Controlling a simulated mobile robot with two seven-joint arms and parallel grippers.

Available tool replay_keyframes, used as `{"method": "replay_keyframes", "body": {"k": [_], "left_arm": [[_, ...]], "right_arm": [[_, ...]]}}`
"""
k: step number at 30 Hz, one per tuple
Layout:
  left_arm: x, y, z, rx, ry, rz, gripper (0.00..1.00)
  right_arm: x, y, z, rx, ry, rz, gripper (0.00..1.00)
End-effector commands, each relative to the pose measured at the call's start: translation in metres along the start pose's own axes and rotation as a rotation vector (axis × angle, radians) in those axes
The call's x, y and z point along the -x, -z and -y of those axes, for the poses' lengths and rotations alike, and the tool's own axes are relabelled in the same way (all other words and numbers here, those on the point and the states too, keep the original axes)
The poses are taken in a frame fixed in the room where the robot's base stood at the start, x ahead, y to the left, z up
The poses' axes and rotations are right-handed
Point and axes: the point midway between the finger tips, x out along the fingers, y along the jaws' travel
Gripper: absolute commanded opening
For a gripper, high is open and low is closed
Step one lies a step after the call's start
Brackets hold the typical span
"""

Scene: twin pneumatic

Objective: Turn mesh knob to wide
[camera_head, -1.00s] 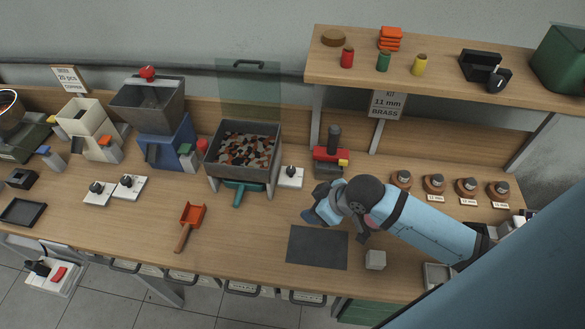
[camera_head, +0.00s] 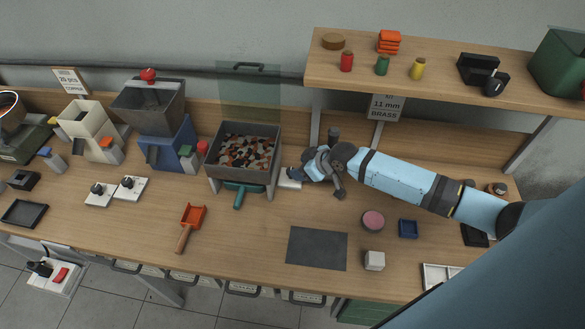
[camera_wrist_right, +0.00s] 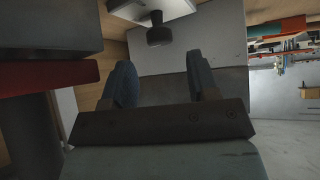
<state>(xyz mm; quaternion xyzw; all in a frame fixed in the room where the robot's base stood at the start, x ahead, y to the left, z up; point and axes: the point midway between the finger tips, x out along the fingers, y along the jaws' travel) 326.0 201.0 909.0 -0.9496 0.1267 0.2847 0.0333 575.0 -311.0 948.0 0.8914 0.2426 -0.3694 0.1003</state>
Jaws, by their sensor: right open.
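The knob plate, a small white plate (camera_head: 289,185) right of the bin of mixed pieces, is mostly covered by my right gripper (camera_head: 292,176) in the head view. In the right wrist view, a black knob (camera_wrist_right: 158,32) stands out from a white plate (camera_wrist_right: 172,8) beyond the fingertips. My right gripper (camera_wrist_right: 162,75) is open, its two blue fingers apart with nothing between them. The knob looks roughly centred between the fingers but apart from them. Its setting and any labels cannot be read. My left gripper is not in view.
The grey bin (camera_head: 272,165) with its teal handle (camera_head: 240,192) stands just left of my right gripper. An orange scoop (camera_head: 192,217) lies left.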

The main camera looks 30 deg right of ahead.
Motion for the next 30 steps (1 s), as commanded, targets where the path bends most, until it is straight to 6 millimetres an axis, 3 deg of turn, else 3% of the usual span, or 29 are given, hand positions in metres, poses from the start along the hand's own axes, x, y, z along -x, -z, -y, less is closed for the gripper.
{"method": "replay_keyframes", "body": {"k": [3,9,20,26,30], "left_arm": [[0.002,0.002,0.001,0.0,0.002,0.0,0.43],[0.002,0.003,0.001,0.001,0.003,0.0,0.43],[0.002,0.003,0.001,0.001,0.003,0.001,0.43],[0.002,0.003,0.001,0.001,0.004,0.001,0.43],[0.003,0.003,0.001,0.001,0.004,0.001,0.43]], "right_arm": [[-0.022,0.002,0.001,-0.002,0.001,-0.001,0.54],[-0.043,0.0,0.0,-0.001,0.0,0.0,0.54],[-0.049,0.0,0.0,0.001,0.0,0.0,0.54],[-0.048,0.0,0.0,0.001,0.0,0.0,0.1],[-0.048,0.0,0.0,0.0,-0.001,0.0,0.08]]}}
